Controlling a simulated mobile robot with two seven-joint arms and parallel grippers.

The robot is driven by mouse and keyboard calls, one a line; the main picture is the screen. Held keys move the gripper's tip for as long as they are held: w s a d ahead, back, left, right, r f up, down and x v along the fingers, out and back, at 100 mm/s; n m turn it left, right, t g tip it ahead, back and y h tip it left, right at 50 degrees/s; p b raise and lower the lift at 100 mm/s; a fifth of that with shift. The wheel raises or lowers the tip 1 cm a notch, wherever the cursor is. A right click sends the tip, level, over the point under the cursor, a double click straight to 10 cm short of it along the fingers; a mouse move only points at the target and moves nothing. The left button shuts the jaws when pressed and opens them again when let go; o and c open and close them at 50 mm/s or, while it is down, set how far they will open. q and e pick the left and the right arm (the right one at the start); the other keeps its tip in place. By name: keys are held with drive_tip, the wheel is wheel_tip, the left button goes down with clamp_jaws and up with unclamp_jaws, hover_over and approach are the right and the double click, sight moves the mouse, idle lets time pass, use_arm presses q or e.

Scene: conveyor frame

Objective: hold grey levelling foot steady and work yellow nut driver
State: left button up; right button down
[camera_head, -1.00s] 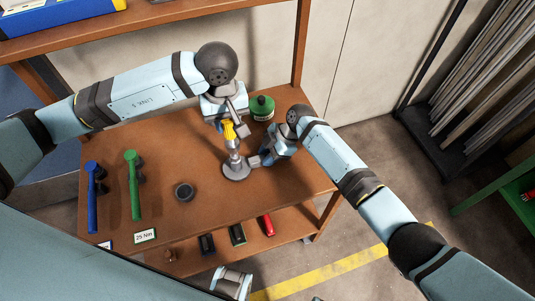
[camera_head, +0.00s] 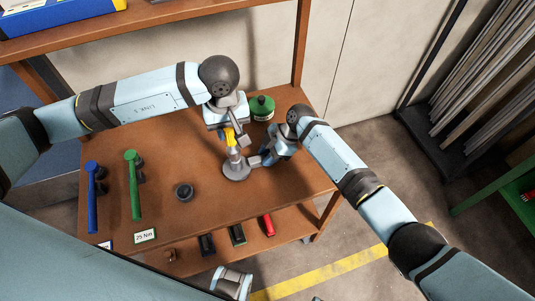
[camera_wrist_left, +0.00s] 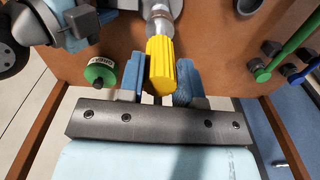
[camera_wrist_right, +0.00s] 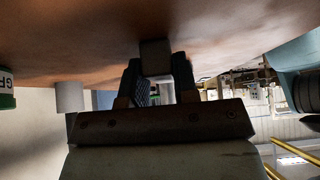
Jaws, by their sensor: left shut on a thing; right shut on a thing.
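The grey levelling foot (camera_head: 236,172) stands upright on the brown bench, its round base down. The yellow nut driver (camera_head: 231,138) stands upright above it, its lower end at the foot's top; the exact contact is too small to tell. My left gripper (camera_head: 229,127) is shut on the driver's yellow handle. The left wrist view shows the ribbed handle (camera_wrist_left: 161,65) between the blue fingers (camera_wrist_left: 160,88). My right gripper (camera_head: 259,158) is shut on the foot from the right. In the right wrist view, a grey part (camera_wrist_right: 155,55) sits between its dark fingertips (camera_wrist_right: 157,68).
A green container (camera_head: 261,107) stands close behind the grippers. A dark ring (camera_head: 184,191), a green-handled tool (camera_head: 134,185) and a blue-handled tool (camera_head: 93,198) lie to the left. The bench front between the ring and the right edge is clear. Small items lie on the lower shelf (camera_head: 190,262).

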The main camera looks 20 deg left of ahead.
use_arm(q)
drive_tip(key=shift+f, duration=0.4)
idle(0.5)
drive_tip(key=shift+f, duration=0.7)
drive_tip(key=shift+f, duration=0.1)
drive_tip(key=shift+m, duration=0.6)
drive_tip(key=shift+r, duration=2.6)
use_arm(e)
drive_tip(key=c, duration=0.8)
unclamp_jaws()
